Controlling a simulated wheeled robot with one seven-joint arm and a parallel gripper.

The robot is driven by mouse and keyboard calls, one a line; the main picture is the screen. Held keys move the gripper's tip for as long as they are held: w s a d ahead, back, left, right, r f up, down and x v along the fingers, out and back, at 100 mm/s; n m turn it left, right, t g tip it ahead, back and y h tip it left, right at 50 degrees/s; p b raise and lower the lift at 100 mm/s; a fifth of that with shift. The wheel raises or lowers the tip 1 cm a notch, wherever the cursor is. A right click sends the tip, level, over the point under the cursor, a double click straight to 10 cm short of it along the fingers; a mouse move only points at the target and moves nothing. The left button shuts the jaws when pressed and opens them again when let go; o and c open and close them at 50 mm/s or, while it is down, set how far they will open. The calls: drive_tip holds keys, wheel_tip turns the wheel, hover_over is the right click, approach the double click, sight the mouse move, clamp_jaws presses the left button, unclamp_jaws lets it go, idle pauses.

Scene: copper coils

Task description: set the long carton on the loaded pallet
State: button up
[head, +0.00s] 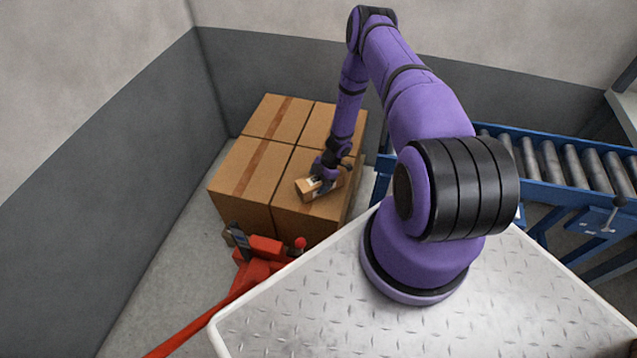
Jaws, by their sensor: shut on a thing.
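The long carton (306,187) is a small brown box with a pale label on it. It is over the front right part of the loaded pallet's top. My gripper (319,182) points down and is shut on the long carton. I cannot tell whether the carton touches the big cartons below or hangs just above them.
A blue roller conveyor (548,165) stands at the right. A red pallet jack (262,262) is in front of the load, its handle reaching to the lower left. Grey walls (110,160) close in the left and back. The big cartons' tops are otherwise clear.

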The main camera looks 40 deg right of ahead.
drive_tip(key=shift+f, duration=0.35)
drive_tip(key=shift+f, duration=0.1)
drive_tip(key=o, duration=1.1)
